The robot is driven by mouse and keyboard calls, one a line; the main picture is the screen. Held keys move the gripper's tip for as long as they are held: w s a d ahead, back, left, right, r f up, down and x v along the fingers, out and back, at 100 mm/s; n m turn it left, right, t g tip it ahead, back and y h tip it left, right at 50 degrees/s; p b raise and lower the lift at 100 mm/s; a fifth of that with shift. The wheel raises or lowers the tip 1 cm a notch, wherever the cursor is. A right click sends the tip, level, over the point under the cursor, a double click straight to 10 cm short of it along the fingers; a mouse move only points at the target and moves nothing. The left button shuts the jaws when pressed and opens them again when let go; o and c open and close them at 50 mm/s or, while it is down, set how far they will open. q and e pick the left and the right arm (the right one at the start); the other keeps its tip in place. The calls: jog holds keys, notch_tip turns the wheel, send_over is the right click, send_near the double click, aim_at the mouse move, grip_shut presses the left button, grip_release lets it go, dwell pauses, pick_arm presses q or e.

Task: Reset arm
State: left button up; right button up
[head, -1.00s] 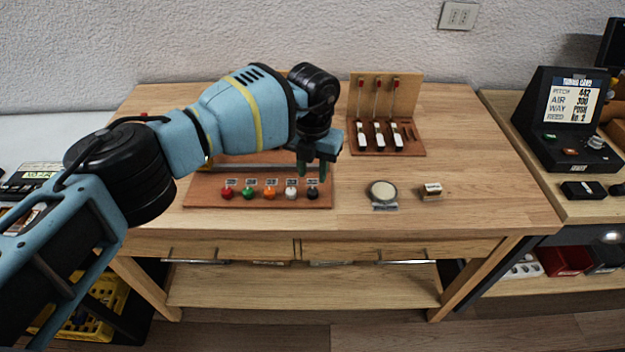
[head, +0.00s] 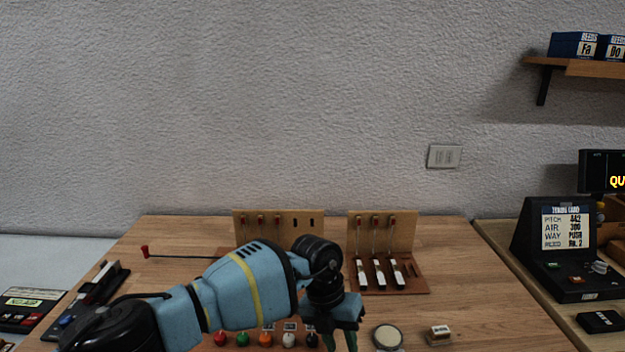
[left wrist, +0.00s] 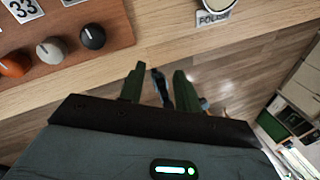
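My left arm comes in from the left in the head view, and its gripper (head: 338,340) hangs over the front part of the wooden table (head: 500,318). In the left wrist view the two green fingers of my left gripper (left wrist: 158,85) stand apart with a gap between them. Nothing is held; the floor shows through the gap. The row of coloured knobs, with a black knob (left wrist: 92,37) and a grey knob (left wrist: 51,50), lies to the upper left of the fingers, apart from them. My right gripper is in neither view.
Two wooden racks with keys stand at the back of the table, one on the right (head: 408,232). A round polish tin (head: 387,337) and a small block (head: 439,334) lie right of the gripper. A tuning card display (head: 565,228) stands on the right side table.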

pick_arm(q)
jog(key=s+d+n+g+h, duration=0.1)
jog(key=s+d+n+h, duration=0.6)
jog(key=s+d+h, duration=0.8)
jog(key=a+f+n+t+y, duration=0.55)
jog(key=a+n+t, duration=0.35)
jog(key=a+n, duration=0.35)
jog(key=a+f+n+t+y, duration=0.4)
jog(key=a+f+n+t, duration=0.2)
jog(key=a+n+t, duration=0.45)
jog(key=s+a+f+n+g+y, duration=0.3)
jog(key=s+a+f, duration=0.3)
jog(key=s+a, duration=0.2)
jog(key=s+a+f+n+g+y, duration=0.3)
jog(key=s+a+f+n+g, duration=0.2)
jog(key=s+a, duration=0.4)
jog(key=shift+s+a+f+n+p, duration=0.3)
jog(key=shift+s+f+n+p, duration=0.3)
jog(key=shift+s, duration=0.4)
jog(key=shift+y, duration=0.25)
